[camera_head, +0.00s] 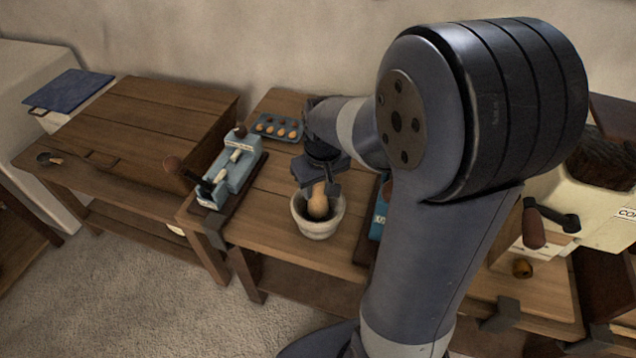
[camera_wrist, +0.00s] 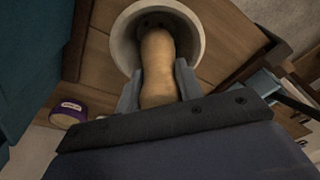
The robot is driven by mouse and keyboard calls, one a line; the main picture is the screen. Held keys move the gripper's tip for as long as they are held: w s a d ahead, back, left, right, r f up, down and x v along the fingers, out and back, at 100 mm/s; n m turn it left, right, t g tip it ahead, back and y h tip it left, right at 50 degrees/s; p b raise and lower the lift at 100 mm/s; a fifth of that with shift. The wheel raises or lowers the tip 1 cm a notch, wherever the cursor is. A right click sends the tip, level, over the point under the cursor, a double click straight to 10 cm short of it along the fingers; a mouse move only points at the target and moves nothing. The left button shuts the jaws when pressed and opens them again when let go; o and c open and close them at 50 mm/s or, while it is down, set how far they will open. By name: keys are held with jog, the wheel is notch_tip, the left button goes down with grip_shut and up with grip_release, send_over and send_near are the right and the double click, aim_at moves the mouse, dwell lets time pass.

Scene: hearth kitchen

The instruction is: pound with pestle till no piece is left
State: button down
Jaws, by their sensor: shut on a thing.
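A pale stone mortar (camera_head: 318,222) stands on the wooden table at the middle of the head view. It also shows at the top of the wrist view (camera_wrist: 196,22). My gripper (camera_head: 318,188) is above the mortar and shut on a light wooden pestle (camera_head: 318,204). In the wrist view the pestle (camera_wrist: 158,65) runs from between my gripper's fingers (camera_wrist: 157,88) down into the mortar. The pestle's end hides much of the mortar's floor.
A blue tray (camera_head: 262,127) with several small round things lies behind the mortar. A light blue device with a lever (camera_head: 232,170) stands to the left. A blue object (camera_head: 379,222) lies close on the right. A purple-banded round container (camera_wrist: 68,113) shows in the wrist view.

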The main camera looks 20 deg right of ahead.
jog(key=shift+f+b, duration=0.8)
jog(key=shift+f, duration=0.45)
notch_tip(320, 180, up, 5)
jog(key=p, duration=0.4)
jog(key=shift+f, duration=0.15)
jog(key=shift+f, duration=0.2)
jog(key=shift+f+b, duration=1.8)
jog(key=shift+f, duration=0.25)
jog(key=shift+r, duration=0.1)
notch_tip(320, 180, up, 4)
jog(key=p, duration=0.3)
jog(key=shift+r+p, duration=0.15)
jog(key=shift+p, duration=0.2)
jog(key=shift+f+b, duration=1.75)
jog(key=shift+f, duration=0.5)
